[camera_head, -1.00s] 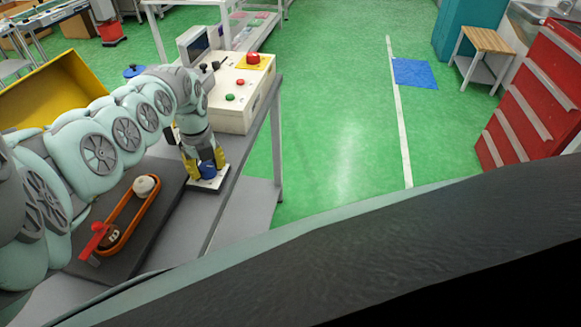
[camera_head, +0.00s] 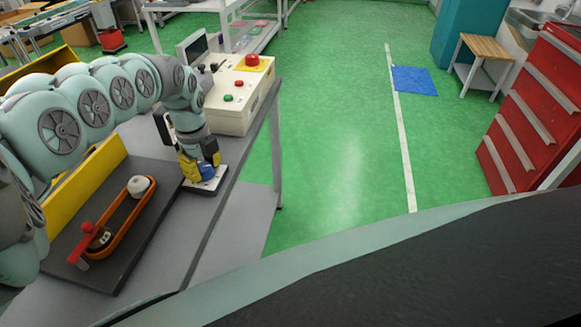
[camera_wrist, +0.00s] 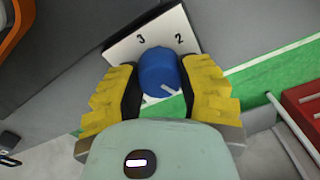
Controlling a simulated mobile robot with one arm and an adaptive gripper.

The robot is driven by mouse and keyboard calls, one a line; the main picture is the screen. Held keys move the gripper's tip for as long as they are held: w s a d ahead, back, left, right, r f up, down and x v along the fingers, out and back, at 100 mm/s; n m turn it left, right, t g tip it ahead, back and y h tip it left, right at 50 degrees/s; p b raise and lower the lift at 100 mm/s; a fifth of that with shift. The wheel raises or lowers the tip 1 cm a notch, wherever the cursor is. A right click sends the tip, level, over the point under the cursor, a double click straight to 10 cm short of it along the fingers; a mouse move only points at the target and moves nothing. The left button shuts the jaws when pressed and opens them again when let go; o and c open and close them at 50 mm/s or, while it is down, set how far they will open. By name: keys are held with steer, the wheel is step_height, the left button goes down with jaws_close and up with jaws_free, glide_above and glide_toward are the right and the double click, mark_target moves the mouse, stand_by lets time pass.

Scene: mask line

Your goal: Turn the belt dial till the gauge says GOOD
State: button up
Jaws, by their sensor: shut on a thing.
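The blue belt dial (camera_wrist: 158,72) stands on a white plate marked with a 3 and a 2 in the wrist view. A short white mark shows on its near side. My gripper (camera_wrist: 158,86) is shut on the dial, one yellow-and-black finger on each side. In the head view the gripper (camera_head: 201,166) is over the white plate (camera_head: 209,183) at the table's right edge, mostly hiding the dial. The orange belt (camera_head: 121,220) loops around a white pulley (camera_head: 139,186) and a second wheel on a dark board (camera_head: 150,232). I cannot read GOOD anywhere.
A red lever (camera_head: 85,240) stands at the belt's near end. A cream control box (camera_head: 237,97) with a red button and a small dark screen (camera_head: 194,48) sits behind my gripper. A yellow panel (camera_head: 85,185) is left of the board.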

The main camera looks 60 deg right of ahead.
steer(key=n, duration=0.4)
steer(key=shift+f+n+b, duration=0.1)
steer(key=shift+n+b, duration=0.2)
steer(key=shift+n, duration=0.1)
steer(key=n, duration=0.3)
steer(key=shift+n, duration=0.3)
steer(key=n, duration=0.4)
steer(key=shift+n, duration=0.3)
steer(key=n, duration=0.4)
steer(key=n+p, duration=0.1)
steer(key=n, duration=0.7)
steer(key=shift+n+p, duration=0.3)
steer(key=shift+p, duration=0.1)
steer(key=n+p, duration=0.1)
steer(key=n, duration=0.3)
steer(key=shift+n, duration=0.3)
steer(key=shift+n+p, duration=0.7)
steer(key=shift+n, duration=1.2)
